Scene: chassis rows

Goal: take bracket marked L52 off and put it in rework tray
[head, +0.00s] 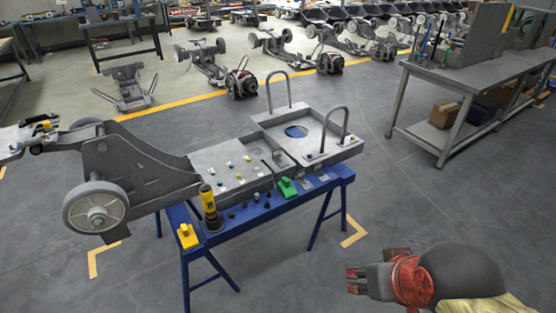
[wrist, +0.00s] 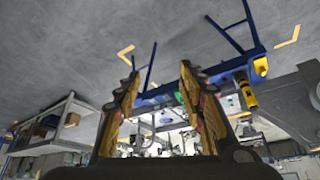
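A grey chassis (head: 135,165) with a wheel extends left from a blue stand (head: 215,238). Its flat plate (head: 215,160) carries several small coloured parts. Small grey brackets (head: 307,183) sit along the stand's front rail, but no L52 mark is readable. I cannot tell which bracket is L52. A grey tray-like piece with two hoop handles (head: 340,150) is at the plate's right end; I cannot tell whether it is the rework tray. My gripper (head: 353,281) is at the lower right, well apart from the stand. In the wrist view its fingers (wrist: 160,75) are spread, with nothing held between them.
A yellow-black tool (head: 210,210), a yellow block (head: 187,236) and a green object (head: 288,187) are on the stand's rail. A grey workbench (head: 465,75) stands at right. More chassis (head: 205,60) line the back. Floor between my gripper and the stand is clear.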

